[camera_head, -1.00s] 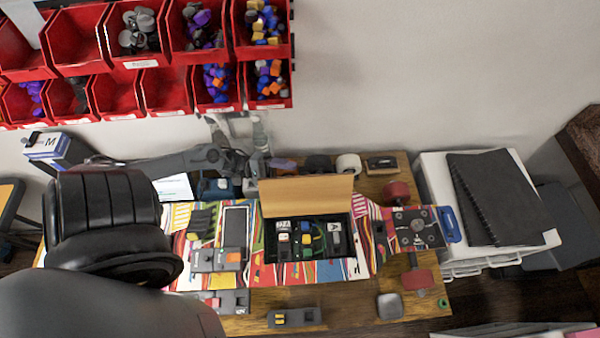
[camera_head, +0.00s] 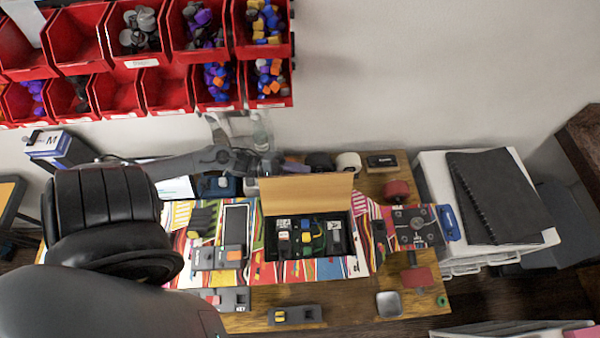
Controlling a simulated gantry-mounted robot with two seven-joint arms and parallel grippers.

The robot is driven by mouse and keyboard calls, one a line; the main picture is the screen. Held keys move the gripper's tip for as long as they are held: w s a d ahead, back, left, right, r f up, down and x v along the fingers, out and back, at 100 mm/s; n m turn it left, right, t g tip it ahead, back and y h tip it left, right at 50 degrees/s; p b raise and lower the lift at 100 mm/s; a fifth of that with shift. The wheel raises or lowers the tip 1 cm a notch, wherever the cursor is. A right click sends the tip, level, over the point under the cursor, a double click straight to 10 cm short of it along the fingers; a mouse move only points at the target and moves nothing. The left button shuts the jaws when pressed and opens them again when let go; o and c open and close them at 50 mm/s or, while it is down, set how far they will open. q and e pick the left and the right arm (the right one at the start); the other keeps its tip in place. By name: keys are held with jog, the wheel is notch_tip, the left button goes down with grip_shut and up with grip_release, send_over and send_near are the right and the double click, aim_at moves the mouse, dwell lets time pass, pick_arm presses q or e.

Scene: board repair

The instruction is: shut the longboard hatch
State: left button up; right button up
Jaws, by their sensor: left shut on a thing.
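The longboard (camera_head: 362,243), with a colourful striped deck, lies across the wooden workbench. Its hatch (camera_head: 305,195), a light wooden panel, stands open and nearly upright at the back of a dark compartment (camera_head: 270,243). Several small electronic parts and wires sit inside. My left arm comes in from the left. My left gripper (camera_head: 264,167) is small and dark at the hatch's upper left corner, shut on the hatch's edge as far as I can tell; the fingertips are hard to make out. My right gripper is not in view.
Red bins (camera_head: 167,92) hang on the wall at upper left. Small devices lie on the board's left part. A yellow-marked device (camera_head: 295,315) and a grey dish (camera_head: 389,304) are on the bench front. A white cabinet (camera_head: 436,185) with a black notebook (camera_head: 499,197) stands at right.

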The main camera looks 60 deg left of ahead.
aim_at(301, 193)
pick_arm(q)
grip_shut()
jog(key=shift+r+p, duration=0.15)
jog(key=shift+p, duration=0.15)
jog(key=shift+s+d+r+m+p, duration=0.15)
jog(key=shift+d+r+m+p, duration=0.25)
jog(key=shift+p, duration=0.45)
jog(key=d+m+p, duration=0.1)
jog(key=p, duration=0.1)
jog(key=s+d+r+m+g+p, duration=0.1)
jog(key=m+p, duration=0.1)
jog(key=p, duration=0.1)
jog(key=d+r+m+y+p, duration=0.1)
jog(key=d+p, duration=0.1)
jog(key=p, duration=0.1)
jog(key=shift+s+m+g, duration=0.3)
jog(key=shift+s+g, duration=0.1)
jog(key=shift+s+d+f+m+y+p, duration=0.15)
jog(key=shift+s+d+m+y+p, duration=0.15)
jog(key=shift+d+m+p, duration=0.6)
jog(key=shift+a, duration=0.2)
jog(key=o, duration=0.9)
grip_release()
jog(key=shift+o, duration=0.2)
jog(key=shift+s+a+f, duration=0.1)
